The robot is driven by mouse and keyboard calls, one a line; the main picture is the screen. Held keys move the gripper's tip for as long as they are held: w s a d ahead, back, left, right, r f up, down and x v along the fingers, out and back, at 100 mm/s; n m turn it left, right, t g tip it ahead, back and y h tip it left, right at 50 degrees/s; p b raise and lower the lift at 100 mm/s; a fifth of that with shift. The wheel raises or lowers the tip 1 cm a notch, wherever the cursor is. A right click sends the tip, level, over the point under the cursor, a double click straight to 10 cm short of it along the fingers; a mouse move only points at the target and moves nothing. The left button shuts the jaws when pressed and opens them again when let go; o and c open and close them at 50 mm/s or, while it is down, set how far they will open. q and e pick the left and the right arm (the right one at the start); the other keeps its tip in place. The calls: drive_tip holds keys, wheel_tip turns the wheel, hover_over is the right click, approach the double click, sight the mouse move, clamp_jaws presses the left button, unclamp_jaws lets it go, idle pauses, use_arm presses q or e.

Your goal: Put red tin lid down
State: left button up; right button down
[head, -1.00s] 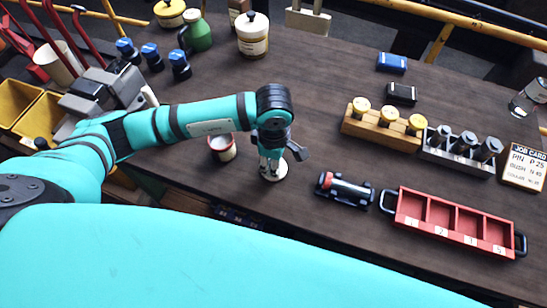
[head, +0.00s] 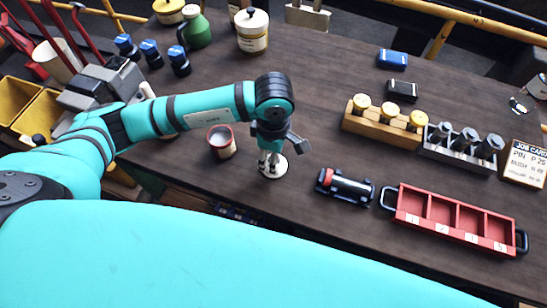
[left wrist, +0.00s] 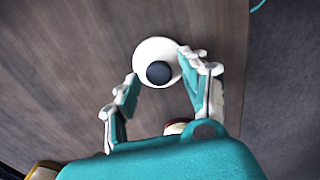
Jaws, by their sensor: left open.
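The lid is a pale round disc with a dark knob and lies flat on the dark wooden table; it shows in the head view (head: 281,168) and the left wrist view (left wrist: 145,54). My left gripper (head: 270,164) points down over it. In the left wrist view its fingers (left wrist: 163,74) are open, spread to either side of the knob with a gap visible. An open tin with a red rim (head: 222,148) stands upright just left of the gripper in the head view. My right gripper is not in view.
A dark cylindrical part with a red end (head: 345,187) and a red compartment tray (head: 409,227) stand to the right. Behind them are a wooden block with yellow-topped pieces (head: 372,128) and a job card (head: 525,165).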

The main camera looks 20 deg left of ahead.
use_arm(q)
wheel_tip(320, 180, up, 10)
drive_tip(key=b, duration=0.2)
drive_tip(key=shift+r, duration=0.15)
idle(0.4)
